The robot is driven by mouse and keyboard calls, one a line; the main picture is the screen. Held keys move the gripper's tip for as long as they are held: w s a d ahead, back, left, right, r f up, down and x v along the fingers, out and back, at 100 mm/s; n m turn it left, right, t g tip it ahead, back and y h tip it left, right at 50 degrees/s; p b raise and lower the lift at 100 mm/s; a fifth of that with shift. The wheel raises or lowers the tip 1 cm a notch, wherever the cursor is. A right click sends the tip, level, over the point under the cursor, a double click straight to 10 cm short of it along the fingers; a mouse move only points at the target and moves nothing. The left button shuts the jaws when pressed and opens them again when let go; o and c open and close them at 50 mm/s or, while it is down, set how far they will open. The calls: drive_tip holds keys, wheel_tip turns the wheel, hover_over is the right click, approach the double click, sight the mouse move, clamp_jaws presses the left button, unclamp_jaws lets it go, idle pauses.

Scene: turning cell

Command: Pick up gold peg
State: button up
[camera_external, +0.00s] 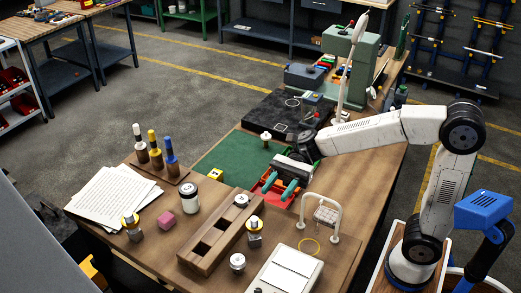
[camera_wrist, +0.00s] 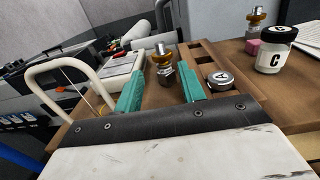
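A gold-collared peg (camera_external: 254,230) with a silver top stands upright on the table beside the wooden slotted block. It also shows in the wrist view (camera_wrist: 163,62), in the gap between my fingers and beyond their tips. A second similar gold-collared peg (camera_external: 131,226) stands at the front left, also seen at the top of the wrist view (camera_wrist: 256,20). My gripper (camera_external: 283,190) has teal fingers, hangs low over the table and is open and empty. Its fingers (camera_wrist: 162,90) are apart from the nearer peg and do not touch it.
The wooden block (camera_external: 205,250) with a silver knob (camera_wrist: 218,80) lies close by. A jar (camera_external: 189,197), pink cube (camera_external: 166,220) and peg rack (camera_external: 160,170) stand left.

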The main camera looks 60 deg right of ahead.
sight(267, 132)
wheel_tip(267, 132, up, 5)
drive_tip(key=w+d+f+m+t+h, duration=0.25)
drive_tip(key=w+d+f+h, duration=0.45)
drive_tip(key=d+f+h, duration=0.4)
drive_tip(key=w+d+f+t+h, duration=0.2)
drive_tip(key=w+d+h, duration=0.15)
drive_tip(key=d, duration=0.45)
drive_tip(key=w+d+f+t+h, duration=0.15)
drive_tip(key=w+d, duration=0.25)
drive_tip(key=d, duration=0.4)
drive_tip(key=w+d+r+n+t+h, duration=0.1)
drive_tip(key=w+d+r+t+h, duration=0.15)
drive_tip(key=d, duration=0.45)
drive_tip(key=w+d+r+n+t+h, duration=0.1)
drive_tip(key=w+d+r+h, duration=0.2)
drive_tip(key=d, duration=0.4)
drive_tip(key=w+d+r+n+t, duration=0.6)
drive_tip(key=w+d+r+n, duration=0.1)
drive_tip(key=d+r+n, duration=0.4)
wheel_tip(267, 132, down, 30)
drive_tip(key=s+f+n+g+y, duration=0.1)
drive_tip(key=n+g+y, duration=0.1)
drive_tip(key=n, duration=0.4)
drive_tip(key=x, duration=0.7)
drive_tip(key=shift+w+a+r, duration=0.1)
drive_tip(key=shift+w, duration=0.1)
